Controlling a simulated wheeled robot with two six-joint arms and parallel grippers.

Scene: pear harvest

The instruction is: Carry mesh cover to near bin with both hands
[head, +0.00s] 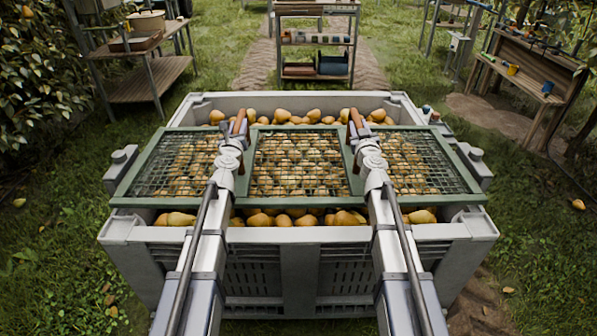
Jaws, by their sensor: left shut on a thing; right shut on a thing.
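The mesh cover (298,199) is a green frame with wire netting in three panels and brown handles on its two cross bars. It lies level across the middle of the grey bin (285,235), its ends reaching past the bin's side walls. Pears (290,116) fill the bin and show through the mesh and beyond both long edges. My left gripper (238,127) is shut on the cover's left handle. My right gripper (356,126) is shut on the right handle. I cannot tell whether the cover touches the bin rim.
A wooden bench (150,80) with a pot stands at the back left. A metal shelf rack (316,45) stands on the path behind the bin. A wooden workbench (525,75) is at the back right. Grass is open on both sides of the bin.

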